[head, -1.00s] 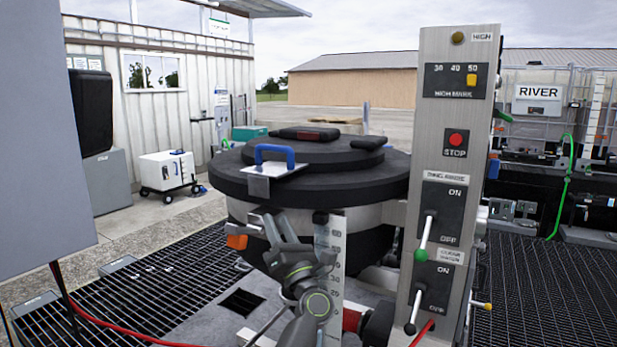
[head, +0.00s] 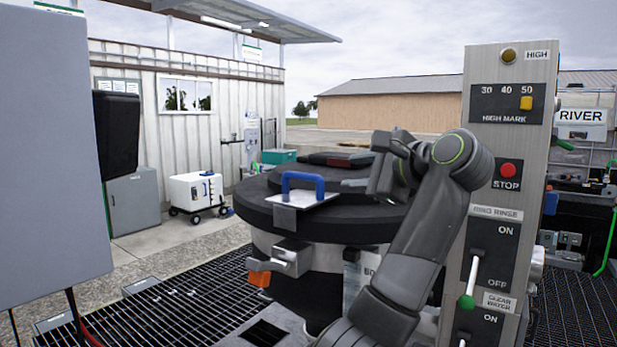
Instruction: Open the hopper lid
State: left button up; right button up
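The hopper lid (head: 335,222) is a wide black disc lying flat and closed on the round hopper (head: 325,258). A blue handle (head: 303,180) stands on a metal plate at its front left. My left gripper (head: 383,163) is above the right part of the lid, to the right of the handle and apart from it. Its fingers look spread with nothing between them. My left arm hides the lid's right edge and part of the hopper. My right gripper does not show.
A control post (head: 508,150) with switches and a red stop button (head: 507,169) stands close to the right of my arm. A metal latch with an orange tip (head: 259,279) sticks out from the hopper's front. A grey panel (head: 50,150) fills the left edge.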

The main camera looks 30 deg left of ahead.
aim_at(306, 175)
pick_arm(q)
jog(key=p+x, duration=0.6)
jog(key=x, duration=0.9)
jog(key=shift+w+a+r, duration=0.1)
jog(key=shift+a, duration=0.3)
jog(key=shift+w+a+f+p, duration=0.3)
jog(key=shift+w+a+p, duration=0.05)
jog(key=shift+a, duration=0.2)
jog(key=shift+c, duration=0.5)
grip_shut()
